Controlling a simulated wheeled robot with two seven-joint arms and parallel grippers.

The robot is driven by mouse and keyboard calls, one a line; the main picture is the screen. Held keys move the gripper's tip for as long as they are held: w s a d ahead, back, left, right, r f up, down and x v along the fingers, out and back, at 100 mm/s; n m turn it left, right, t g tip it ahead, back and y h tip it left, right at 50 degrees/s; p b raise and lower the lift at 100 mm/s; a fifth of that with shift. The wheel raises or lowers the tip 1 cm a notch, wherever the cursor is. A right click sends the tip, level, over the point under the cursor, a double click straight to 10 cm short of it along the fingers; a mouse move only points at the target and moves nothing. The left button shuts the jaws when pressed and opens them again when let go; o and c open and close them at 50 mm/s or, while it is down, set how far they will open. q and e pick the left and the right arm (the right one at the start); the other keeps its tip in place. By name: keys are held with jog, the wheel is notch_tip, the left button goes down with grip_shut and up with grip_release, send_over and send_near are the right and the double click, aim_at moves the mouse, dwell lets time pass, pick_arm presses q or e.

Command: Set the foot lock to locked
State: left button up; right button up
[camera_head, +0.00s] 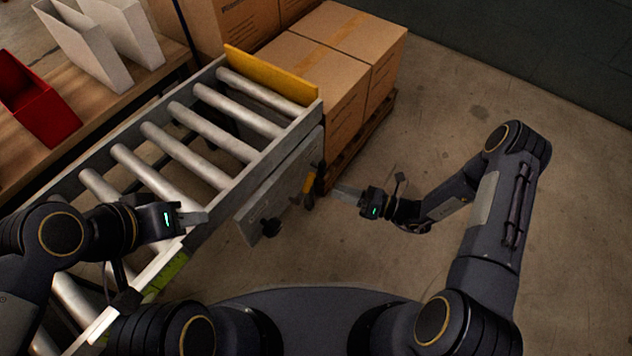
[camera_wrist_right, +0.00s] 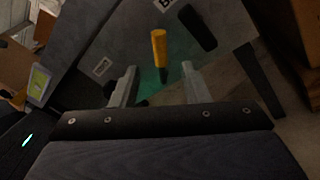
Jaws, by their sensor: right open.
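A yellow-handled lever (camera_head: 310,183), which looks like the foot lock, is on the grey side panel (camera_head: 262,205) of the roller conveyor. In the right wrist view the yellow lever (camera_wrist_right: 159,48) has a dark end and appears ahead of and between the fingertips, with no contact visible. My right gripper (camera_head: 346,193) is open and empty, just right of the lever; its two spread fingers also show in the wrist view (camera_wrist_right: 157,82). My left gripper (camera_head: 195,218) is over the conveyor's near side, away from the lever; its jaw gap is not clear.
The roller conveyor (camera_head: 250,158) fills the left. A black knob (camera_head: 270,228) sits low on its panel. Cardboard boxes (camera_head: 345,45) stand on a pallet behind the lever. A red bin (camera_head: 38,105) and white holders are on a wooden table. The floor at right is clear.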

jog(key=b+x, duration=0.1)
jog(key=x, duration=0.6)
jog(key=shift+w+a+b, duration=0.15)
jog(key=shift+a+b, duration=0.2)
jog(key=shift+b, duration=0.05)
jog(key=shift+c, duration=0.2)
grip_shut()
